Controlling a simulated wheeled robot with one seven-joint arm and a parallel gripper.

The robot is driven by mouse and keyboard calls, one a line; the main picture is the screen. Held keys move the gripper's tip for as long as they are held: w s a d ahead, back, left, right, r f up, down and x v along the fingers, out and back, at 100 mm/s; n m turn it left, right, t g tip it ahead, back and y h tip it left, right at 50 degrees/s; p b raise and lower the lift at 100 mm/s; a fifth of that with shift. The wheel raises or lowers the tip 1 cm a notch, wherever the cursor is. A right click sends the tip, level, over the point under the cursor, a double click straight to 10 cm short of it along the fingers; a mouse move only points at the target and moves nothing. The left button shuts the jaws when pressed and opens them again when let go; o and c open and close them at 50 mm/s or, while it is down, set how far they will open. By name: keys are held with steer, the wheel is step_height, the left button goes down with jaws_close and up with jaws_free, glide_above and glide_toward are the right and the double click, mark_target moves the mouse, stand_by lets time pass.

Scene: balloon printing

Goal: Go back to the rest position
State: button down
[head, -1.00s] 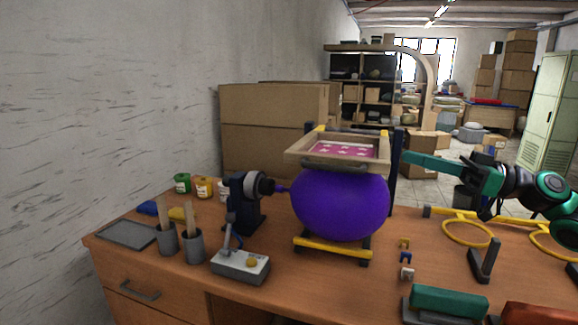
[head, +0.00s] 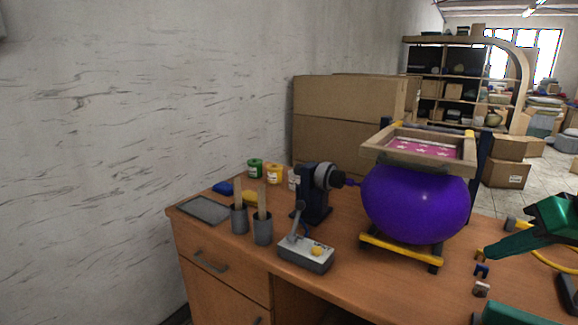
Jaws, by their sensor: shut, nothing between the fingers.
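My gripper (head: 490,253) comes in from the right edge, with green fingers pointing left. Its tip is just right of the balloon's lower part, in front of the stand's right side in the picture. The fingers are shut and hold nothing. Most of my arm is outside the picture. The purple balloon (head: 415,205) sits on a yellow and dark stand (head: 400,250), below a wooden screen frame (head: 420,160) with a pink star-patterned sheet. Its left end meets the nozzle of a dark pump (head: 314,200).
The wooden desk (head: 345,285) carries a grey control box (head: 306,254), two grey cups (head: 262,228) with wooden handles, a grey tray (head: 204,209) and paint jars (head: 255,168). Cardboard boxes (head: 345,105) stand behind. A plain wall (head: 150,110) fills the left.

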steer(key=s+f+m+g+h, duration=0.2)
steer(key=s+f+m+g, duration=0.3)
steer(key=s+f, duration=0.6)
steer(key=shift+f+g, duration=0.35)
steer(key=shift+g, duration=0.85)
steer(key=shift+s+d, duration=0.1)
steer(key=shift+w+f, duration=0.2)
steer(key=shift+w, duration=0.4)
